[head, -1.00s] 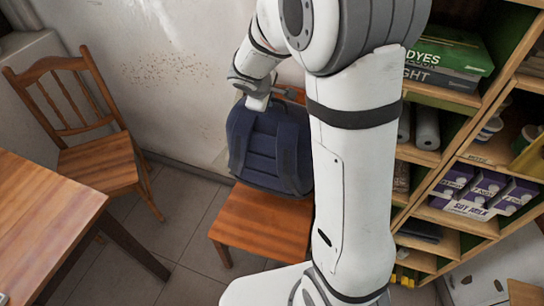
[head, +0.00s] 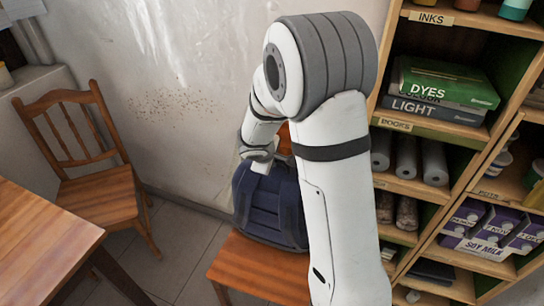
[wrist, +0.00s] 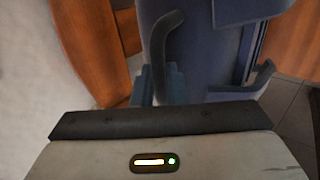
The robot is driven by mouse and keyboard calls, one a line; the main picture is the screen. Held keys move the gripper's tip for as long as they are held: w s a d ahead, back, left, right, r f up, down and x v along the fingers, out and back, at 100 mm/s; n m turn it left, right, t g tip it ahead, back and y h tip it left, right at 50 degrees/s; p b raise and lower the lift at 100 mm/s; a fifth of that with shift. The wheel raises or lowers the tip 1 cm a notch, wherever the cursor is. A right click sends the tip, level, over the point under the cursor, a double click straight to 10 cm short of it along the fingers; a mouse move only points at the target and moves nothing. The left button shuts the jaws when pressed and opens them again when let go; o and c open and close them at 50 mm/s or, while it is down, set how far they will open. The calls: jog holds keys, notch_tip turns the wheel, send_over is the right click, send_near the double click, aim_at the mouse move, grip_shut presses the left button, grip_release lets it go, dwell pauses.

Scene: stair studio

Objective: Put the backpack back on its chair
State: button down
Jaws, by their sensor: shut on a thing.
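The dark blue backpack (head: 268,207) stands roughly upright at the back of a wooden chair's seat (head: 250,264), near the wall. I cannot tell if its full weight rests on the seat. My gripper (head: 262,166) is at the top of the backpack and shut on it. In the wrist view the backpack (wrist: 205,60) fills the upper middle, with a dark loop at its left. The chair's orange wood (wrist: 88,45) shows to the left there. My arm hides the right side of the backpack and chair in the head view; the fingertips are hard to make out.
A second wooden chair (head: 88,200) stands empty at the left, beside a wooden table (head: 40,240). A shelf unit (head: 445,128) with books, rolls and cartons stands close on the right. Tiled floor (head: 180,245) is clear between the table and the backpack's chair.

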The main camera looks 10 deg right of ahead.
jog(key=shift+r, duration=0.1)
jog(key=c, duration=1.5)
grip_release()
jog(key=shift+o, duration=0.2)
jog(key=p+v, duration=0.2)
jog(key=v, duration=0.9)
jog(key=s+d+r+m+g, duration=0.2)
jog(key=s+d+r+m, duration=0.35)
jog(key=s, duration=0.45)
jog(key=s+a+r+m+g+y, duration=0.1)
jog(key=s+m+y, duration=0.3)
jog(key=s, duration=0.8)
jog(key=shift+s+a+r+m+g, duration=0.25)
jog(key=shift+s+r+m+g, duration=0.1)
jog(key=shift+m, duration=0.5)
